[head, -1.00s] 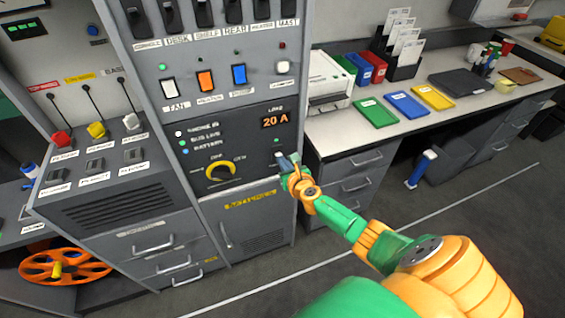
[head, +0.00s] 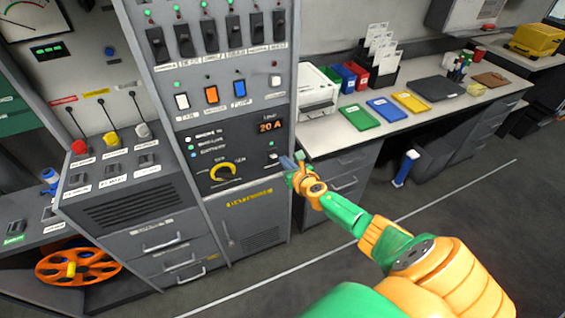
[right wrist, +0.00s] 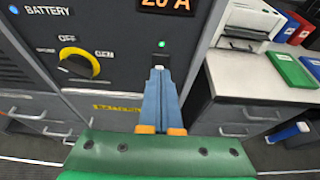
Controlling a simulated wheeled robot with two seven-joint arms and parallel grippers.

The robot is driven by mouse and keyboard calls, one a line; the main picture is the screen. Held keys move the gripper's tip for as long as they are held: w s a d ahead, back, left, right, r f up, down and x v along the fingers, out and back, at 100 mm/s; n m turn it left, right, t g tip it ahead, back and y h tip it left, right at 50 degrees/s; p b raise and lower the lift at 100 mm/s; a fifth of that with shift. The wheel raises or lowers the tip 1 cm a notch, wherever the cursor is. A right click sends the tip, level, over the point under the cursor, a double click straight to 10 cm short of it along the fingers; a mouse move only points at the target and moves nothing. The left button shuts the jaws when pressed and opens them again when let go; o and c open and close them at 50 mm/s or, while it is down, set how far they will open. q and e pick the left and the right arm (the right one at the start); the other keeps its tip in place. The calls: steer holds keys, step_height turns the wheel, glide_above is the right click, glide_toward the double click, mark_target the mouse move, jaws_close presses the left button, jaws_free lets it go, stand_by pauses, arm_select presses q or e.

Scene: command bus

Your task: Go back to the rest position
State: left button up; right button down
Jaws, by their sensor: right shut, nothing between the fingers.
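My right gripper (head: 291,163) reaches in from the lower right of the head view, in front of the grey power cabinet (head: 262,205). In the right wrist view its blue fingers (right wrist: 160,85) are shut with nothing between them. The tips point at the panel just below a small green light (right wrist: 161,44); I cannot tell whether they touch it. The yellow rotary knob (head: 223,172) is to the left of the gripper, and the panel display (head: 270,126) above it reads 20 A. My left gripper is not in view.
A desk (head: 335,128) with a white printer (head: 317,92) and coloured folders stands right of the cabinet. A console with red, yellow and white levers (head: 112,139) is on the left. An orange reel (head: 78,267) lies low at left. Open floor is at the lower right.

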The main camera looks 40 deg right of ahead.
steer(key=s+a+f+m+g+b, duration=0.1)
steer(key=s+a+f+m+g, duration=0.2)
steer(key=s+f+m, duration=0.65)
steer(key=s+a+f+m+g+b, duration=0.1)
steer(key=s+a+f+m+g, duration=0.2)
steer(key=s+f+m, duration=0.65)
arm_select(q)
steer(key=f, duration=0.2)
steer(key=b, duration=0.1)
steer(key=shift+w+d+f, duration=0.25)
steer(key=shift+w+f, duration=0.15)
arm_select(e)
steer(key=s+a+f+m+g+y, duration=0.1)
steer(key=s+a+f+m+g, duration=0.2)
steer(key=s, duration=0.8)
steer(key=s+a+f+m+g+y, duration=0.2)
steer(key=s+a+f+m, duration=0.5)
steer(key=s, duration=0.5)
step_height(320, 180, down, 2)
steer(key=shift+s+a+f+m+g, duration=0.1)
steer(key=shift+s+a+m+g, duration=0.15)
steer(key=shift+m+g, duration=0.65)
steer(key=shift+w, duration=0.1)
